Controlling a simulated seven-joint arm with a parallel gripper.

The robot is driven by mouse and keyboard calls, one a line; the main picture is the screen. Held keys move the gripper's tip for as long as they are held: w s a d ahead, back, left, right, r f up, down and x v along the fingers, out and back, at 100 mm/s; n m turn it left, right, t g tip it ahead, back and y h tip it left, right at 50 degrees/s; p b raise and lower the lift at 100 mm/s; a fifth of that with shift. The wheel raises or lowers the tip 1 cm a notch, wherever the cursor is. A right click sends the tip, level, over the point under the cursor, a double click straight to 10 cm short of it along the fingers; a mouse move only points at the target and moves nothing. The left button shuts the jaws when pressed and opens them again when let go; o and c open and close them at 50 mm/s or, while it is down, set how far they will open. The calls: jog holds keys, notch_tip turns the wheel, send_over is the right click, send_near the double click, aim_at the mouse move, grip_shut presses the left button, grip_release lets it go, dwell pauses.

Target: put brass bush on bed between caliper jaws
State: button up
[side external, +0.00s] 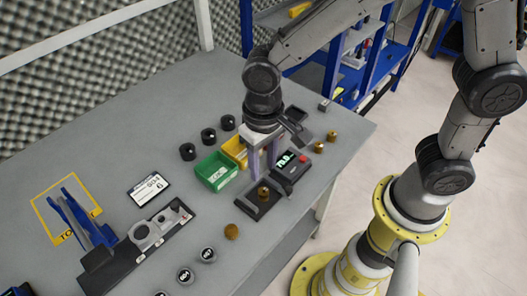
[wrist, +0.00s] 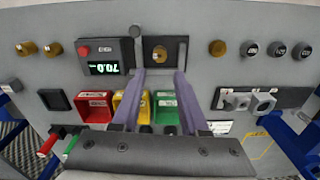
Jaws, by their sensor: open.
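A brass bush (side external: 263,193) sits on the dark bed (side external: 246,206) of the caliper, beside the display unit (side external: 290,166) reading 70.0. In the wrist view the bush (wrist: 160,53) lies on the bed (wrist: 149,67), right of the display unit (wrist: 104,57). My gripper (side external: 265,177) is open, its two fingers pointing down just above the bush. In the wrist view the gripper (wrist: 159,73) has its fingertips on either side of the bush in the picture, with nothing clamped between them. Whether the bush touches the caliper jaws is too small to tell.
Other brass bushes stand at the right (side external: 319,148) and at the front (side external: 232,231). Green (side external: 215,172) and yellow (side external: 235,151) bins stand behind the caliper; a red bin (wrist: 93,106) shows in the wrist view. A dark fixture (side external: 140,243) and blue stand (side external: 85,218) are left.

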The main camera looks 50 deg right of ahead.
jog(key=s+d+r+t, duration=0.2)
jog(key=s+d+r, duration=0.2)
jog(key=d+r, duration=0.65)
jog(key=s+d+r+n+t, duration=0.1)
jog(key=s+d+r+t, duration=0.2)
jog(key=s+d, duration=0.4)
jog(key=shift+s+d+t, duration=0.2)
jog(key=shift+s+t, duration=0.1)
jog(key=shift+s, duration=0.15)
